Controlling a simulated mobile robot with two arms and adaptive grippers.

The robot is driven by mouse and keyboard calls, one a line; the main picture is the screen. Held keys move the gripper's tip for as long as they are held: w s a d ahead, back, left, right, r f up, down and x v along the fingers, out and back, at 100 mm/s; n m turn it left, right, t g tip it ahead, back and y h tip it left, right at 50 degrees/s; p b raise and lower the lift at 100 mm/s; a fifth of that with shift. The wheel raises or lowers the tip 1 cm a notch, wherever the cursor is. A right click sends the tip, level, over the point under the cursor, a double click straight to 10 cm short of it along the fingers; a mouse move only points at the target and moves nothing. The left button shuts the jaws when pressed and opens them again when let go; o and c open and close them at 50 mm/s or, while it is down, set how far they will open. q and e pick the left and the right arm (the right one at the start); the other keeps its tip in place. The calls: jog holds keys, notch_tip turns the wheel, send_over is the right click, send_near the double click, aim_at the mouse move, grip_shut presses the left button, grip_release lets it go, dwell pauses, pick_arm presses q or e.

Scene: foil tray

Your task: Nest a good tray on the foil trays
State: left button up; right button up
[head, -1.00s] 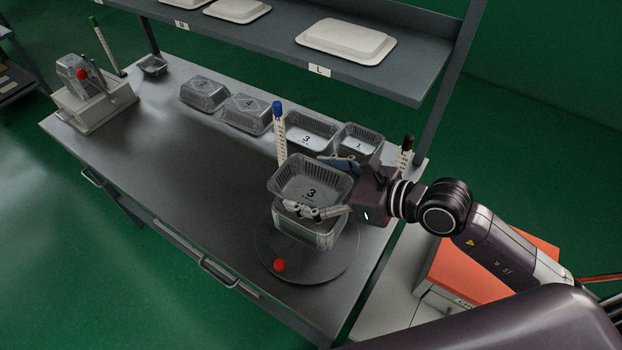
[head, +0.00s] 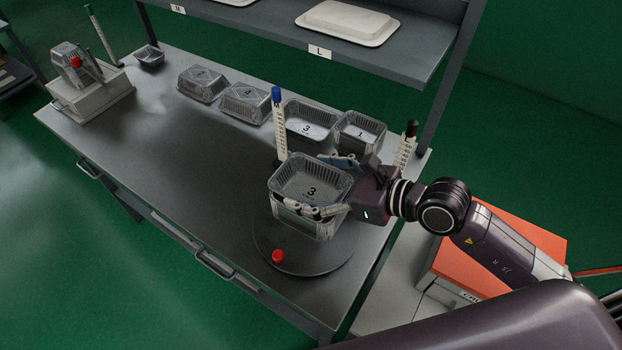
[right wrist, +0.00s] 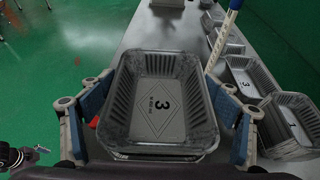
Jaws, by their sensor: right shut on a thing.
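My right gripper (head: 328,186) is shut on a foil tray marked 3 (head: 290,178), with one finger on each side of it. The tray is upright and roughly level. It is over the foil tray stack (head: 302,228) on a dark round plate (head: 330,262), and its lower part overlaps the stack's top. I cannot tell whether it is fully seated. In the right wrist view the held tray (right wrist: 160,100) lies between both fingers and hides most of the stack. My left gripper is not in view.
Blue-capped (head: 279,125) and black-capped (head: 407,145) marked posts stand close to the stack. An open tray marked 3 (head: 312,127), a tray marked 1 (head: 362,133) and upturned trays (head: 203,84) line the back. A red knob (head: 278,256) is at the plate's front. The table's left middle is clear.

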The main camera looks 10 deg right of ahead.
aim_at(343, 196)
jog(key=shift+f+b, duration=0.7)
jog(key=shift+f, duration=0.2)
jog(key=shift+r+p, duration=0.3)
jog(key=shift+r, duration=0.05)
jog(key=o, duration=0.7)
jog(key=v, duration=0.7)
jog(key=shift+s+d, duration=0.2)
jog(key=shift+s, duration=0.05)
jog(key=shift+v, duration=2.2)
jog(key=shift+r, duration=0.15)
